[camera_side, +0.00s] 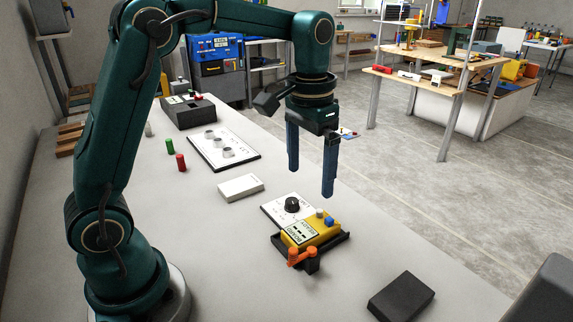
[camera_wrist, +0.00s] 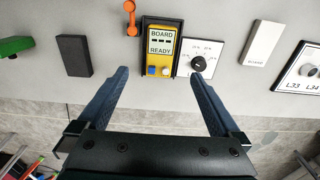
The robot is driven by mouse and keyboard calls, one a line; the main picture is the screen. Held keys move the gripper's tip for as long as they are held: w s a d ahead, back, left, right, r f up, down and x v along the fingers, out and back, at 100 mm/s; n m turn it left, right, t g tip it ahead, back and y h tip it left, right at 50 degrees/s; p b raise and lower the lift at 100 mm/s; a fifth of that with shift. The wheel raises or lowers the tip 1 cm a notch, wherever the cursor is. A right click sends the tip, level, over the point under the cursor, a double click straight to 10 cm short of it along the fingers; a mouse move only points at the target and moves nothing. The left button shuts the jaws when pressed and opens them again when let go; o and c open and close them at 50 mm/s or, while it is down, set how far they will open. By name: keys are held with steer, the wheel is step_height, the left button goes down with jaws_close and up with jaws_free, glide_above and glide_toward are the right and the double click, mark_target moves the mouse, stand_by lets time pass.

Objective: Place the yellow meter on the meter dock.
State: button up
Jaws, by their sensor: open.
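The yellow meter (camera_side: 309,231) has a screen reading "BOARD READY" and a blue and a white button. It lies in a black tray-like dock (camera_side: 337,240) on the bench, and it also shows in the wrist view (camera_wrist: 161,48) inside the dark dock frame (camera_wrist: 177,24). An orange lever (camera_side: 302,255) sits at the dock's near end. My gripper (camera_side: 311,192) is open and empty, above the bench and a little behind the meter. In the wrist view its fingers (camera_wrist: 162,76) are spread to either side, apart from the meter.
A white panel with a black knob (camera_side: 292,204) adjoins the dock. A white box (camera_side: 240,186), a panel with several round sockets (camera_side: 222,148), and red (camera_side: 181,162) and green (camera_side: 170,146) cylinders stand farther back. A black block (camera_side: 401,296) lies at front right.

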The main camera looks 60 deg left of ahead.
steer(key=s+d+t, duration=0.2)
steer(key=s+t, duration=0.3)
steer(key=s, duration=1)
steer(key=shift+r, duration=0.45)
steer(key=shift+a, duration=0.1)
